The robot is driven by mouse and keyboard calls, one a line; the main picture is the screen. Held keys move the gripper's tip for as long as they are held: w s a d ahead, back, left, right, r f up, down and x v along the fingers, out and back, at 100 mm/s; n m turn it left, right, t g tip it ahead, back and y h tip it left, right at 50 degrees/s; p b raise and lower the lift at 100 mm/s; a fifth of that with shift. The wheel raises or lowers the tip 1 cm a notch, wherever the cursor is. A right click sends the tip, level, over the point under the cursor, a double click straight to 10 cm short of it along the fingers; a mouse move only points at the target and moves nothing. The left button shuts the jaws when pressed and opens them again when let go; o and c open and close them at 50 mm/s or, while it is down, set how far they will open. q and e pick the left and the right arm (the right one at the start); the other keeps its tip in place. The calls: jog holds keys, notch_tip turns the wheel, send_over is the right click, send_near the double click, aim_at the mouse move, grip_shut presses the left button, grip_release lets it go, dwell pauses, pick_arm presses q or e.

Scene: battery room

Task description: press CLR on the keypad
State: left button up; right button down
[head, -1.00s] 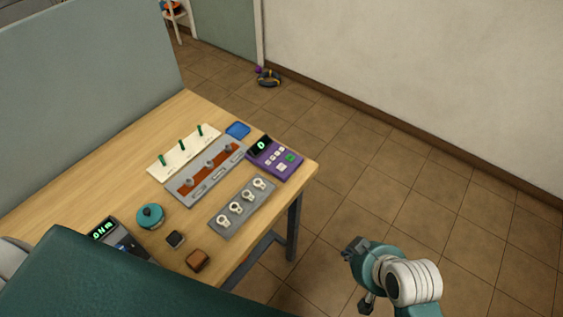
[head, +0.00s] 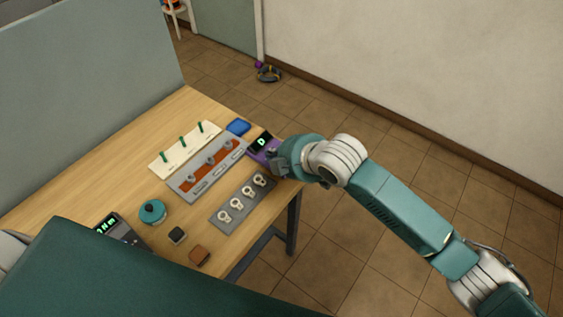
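The purple keypad (head: 256,154) sits at the table's right corner. Its dark display (head: 261,142) shows a green digit. Most of its keys, CLR among them, are hidden behind my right gripper and wrist. My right gripper (head: 277,164) is over the keypad, reaching in from the right. Its fingers are small and dark here, and I cannot tell whether they are open or shut, or whether they touch a key. My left gripper is not in view.
The wooden table (head: 100,165) also holds a grey panel with white rings (head: 241,203), a panel with grey knobs (head: 208,168), a cream switch board (head: 185,149), a blue tray (head: 238,127), a teal round object (head: 152,212), two small blocks and a meter (head: 121,232).

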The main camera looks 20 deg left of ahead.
jog(key=w+d+r+n, duration=0.1)
jog(key=w+n, duration=0.1)
jog(key=w, duration=0.4)
jog(key=shift+w+n+t+h, duration=0.2)
jog(key=shift+n+t+h, duration=0.1)
jog(key=shift+t+h, duration=0.1)
notch_tip(320, 180, down, 7)
jog(key=b, duration=0.7)
jog(key=shift+f, duration=0.8)
dwell(0.3)
jog(key=shift+f, duration=0.4)
